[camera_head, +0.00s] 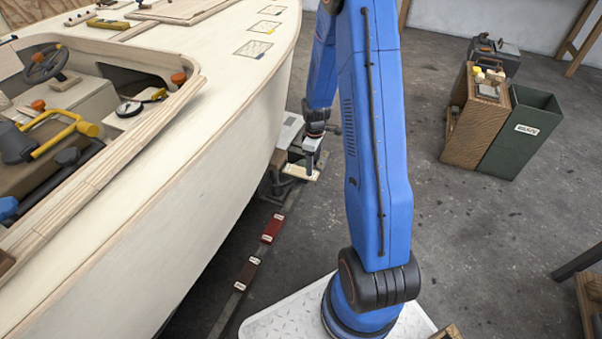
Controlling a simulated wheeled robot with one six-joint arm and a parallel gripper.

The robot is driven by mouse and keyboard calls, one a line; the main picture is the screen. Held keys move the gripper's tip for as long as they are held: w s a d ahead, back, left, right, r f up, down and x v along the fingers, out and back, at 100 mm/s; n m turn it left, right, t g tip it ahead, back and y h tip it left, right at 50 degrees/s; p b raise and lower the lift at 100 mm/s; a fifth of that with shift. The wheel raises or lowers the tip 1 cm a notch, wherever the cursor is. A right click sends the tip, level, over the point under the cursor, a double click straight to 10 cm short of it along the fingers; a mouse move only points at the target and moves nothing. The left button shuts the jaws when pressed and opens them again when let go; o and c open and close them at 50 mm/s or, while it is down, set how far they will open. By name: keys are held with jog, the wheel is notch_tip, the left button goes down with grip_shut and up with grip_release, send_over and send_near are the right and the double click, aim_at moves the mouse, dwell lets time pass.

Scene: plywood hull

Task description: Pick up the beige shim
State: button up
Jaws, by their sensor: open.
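A flat beige piece (294,171), which looks like the beige shim, lies at the far end of the low rail beside the hull. My gripper (310,172) points down at the right part of this piece, with its tips at or just above it. I cannot tell whether they touch it. The gripper is small and seen from behind my blue arm. Its jaws are open, and the gripper hides part of the piece.
A dark red block (272,228) and a brown block (246,272), both with pale labels, lie nearer on the rail. The pale wooden hull (200,150) rises close on the left. A green bin (521,135) and a wooden box (475,120) stand far right. Floor between is clear.

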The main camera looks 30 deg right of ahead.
aim_at(301, 172)
jog(key=f, duration=0.5)
jog(key=shift+s+a, duration=0.1)
jog(key=shift+s, duration=0.1)
jog(key=shift+r, duration=0.1)
jog(key=c, duration=1.2)
notch_tip(301, 172, up, 10)
jog(key=shift+f, duration=5.05)
